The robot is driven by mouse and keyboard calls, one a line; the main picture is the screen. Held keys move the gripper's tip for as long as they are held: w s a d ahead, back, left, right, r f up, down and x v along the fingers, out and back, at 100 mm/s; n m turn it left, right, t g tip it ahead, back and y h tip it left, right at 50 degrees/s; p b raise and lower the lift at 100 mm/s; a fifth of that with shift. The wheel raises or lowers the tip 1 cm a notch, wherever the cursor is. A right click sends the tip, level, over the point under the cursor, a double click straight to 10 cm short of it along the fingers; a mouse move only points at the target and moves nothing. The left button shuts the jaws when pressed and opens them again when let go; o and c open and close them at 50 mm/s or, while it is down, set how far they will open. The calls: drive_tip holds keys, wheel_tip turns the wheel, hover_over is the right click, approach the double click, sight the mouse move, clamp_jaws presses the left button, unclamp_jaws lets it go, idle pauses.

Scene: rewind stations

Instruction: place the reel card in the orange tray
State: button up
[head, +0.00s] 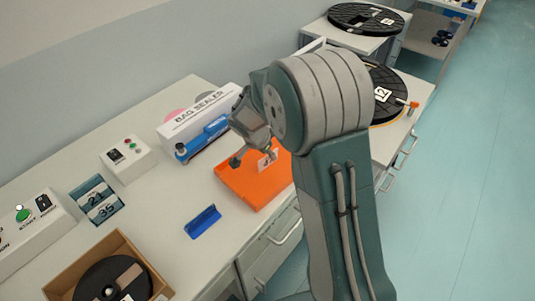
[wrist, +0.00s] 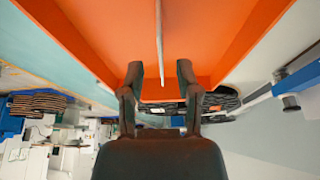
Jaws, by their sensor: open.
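The orange tray (head: 252,193) lies on the bench, and it fills the upper part of the wrist view (wrist: 220,35). The white reel card (head: 266,164) is upright over the tray floor, its face partly covered by my gripper. In the wrist view the card (wrist: 159,35) shows edge-on as a thin strip. My gripper (head: 254,158) is low over the tray and open. In the wrist view my gripper's fingers (wrist: 160,72) stand on either side of the card's line, with a gap on both sides. I cannot tell whether the card touches the tray floor.
A blue holder (head: 202,222) lies on the bench left of the tray. A bag sealer (head: 200,122) stands behind the tray. Black reels (head: 385,92) sit on stations at the right. A cardboard box (head: 62,284) with a reel is at front left.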

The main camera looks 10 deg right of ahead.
drive_tip(key=a+v, duration=0.1)
drive_tip(key=v, duration=0.9)
drive_tip(key=s+d+r+n+t+y, duration=0.1)
drive_tip(key=s+d+r+n, duration=0.1)
drive_tip(key=s+r, duration=0.35)
drive_tip(key=s+d+r+n+y, duration=0.1)
drive_tip(key=s+d+r+n, duration=0.15)
drive_tip(key=s+r, duration=0.3)
drive_tip(key=s+r+n+t+y, duration=0.1)
drive_tip(key=s+n, duration=0.6)
drive_tip(key=s, duration=0.7)
drive_tip(key=shift+s+t+y, duration=0.35)
drive_tip(key=shift+t+y, duration=0.05)
drive_tip(key=shift+t, duration=0.3)
drive_tip(key=shift+a+n, duration=0.25)
